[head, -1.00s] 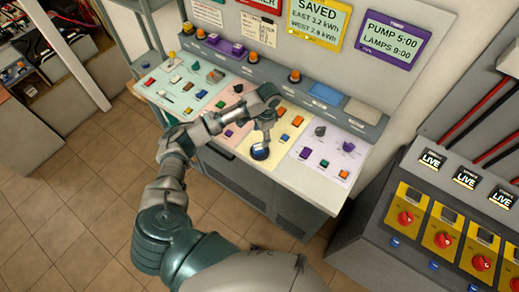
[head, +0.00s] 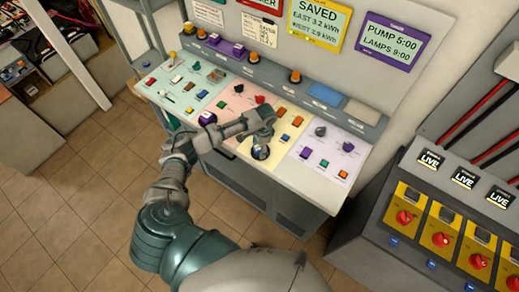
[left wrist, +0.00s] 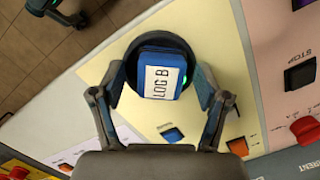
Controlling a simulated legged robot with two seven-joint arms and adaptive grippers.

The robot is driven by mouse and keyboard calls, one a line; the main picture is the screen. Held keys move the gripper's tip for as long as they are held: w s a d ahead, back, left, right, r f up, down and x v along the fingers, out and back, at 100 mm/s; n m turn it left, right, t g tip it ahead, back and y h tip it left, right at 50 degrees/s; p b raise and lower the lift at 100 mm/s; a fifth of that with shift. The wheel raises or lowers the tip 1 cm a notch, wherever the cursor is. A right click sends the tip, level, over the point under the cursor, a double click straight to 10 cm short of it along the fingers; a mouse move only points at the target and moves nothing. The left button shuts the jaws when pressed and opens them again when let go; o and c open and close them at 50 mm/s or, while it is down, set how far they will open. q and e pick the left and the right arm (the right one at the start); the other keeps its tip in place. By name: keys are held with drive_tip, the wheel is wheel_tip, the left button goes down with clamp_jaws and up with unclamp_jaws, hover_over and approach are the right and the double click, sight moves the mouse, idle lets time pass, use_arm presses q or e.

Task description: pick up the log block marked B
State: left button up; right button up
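The log block marked B (left wrist: 160,82) is blue with a white "LOG B" label. In the left wrist view it stands in the middle over a round dark base on the yellow strip. In the head view it is a small dark-blue shape (head: 260,153) near the console's front edge, just below my left gripper (head: 262,138). In the left wrist view the fingers of my left gripper (left wrist: 160,88) stand open on both sides of the block, with a narrow gap on each side. No contact shows. My right gripper is not recognisable in either view.
The sloped console (head: 318,186) carries several switches and buttons around the block. A cabinet with red knobs (head: 404,217) stands to the right. Tiled floor lies in front.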

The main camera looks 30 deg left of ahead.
use_arm(q)
drive_tip(key=shift+a, duration=0.15)
drive_tip(key=c, duration=1.1)
drive_tip(key=shift+c, duration=0.2)
drive_tip(key=shift+r, duration=0.1)
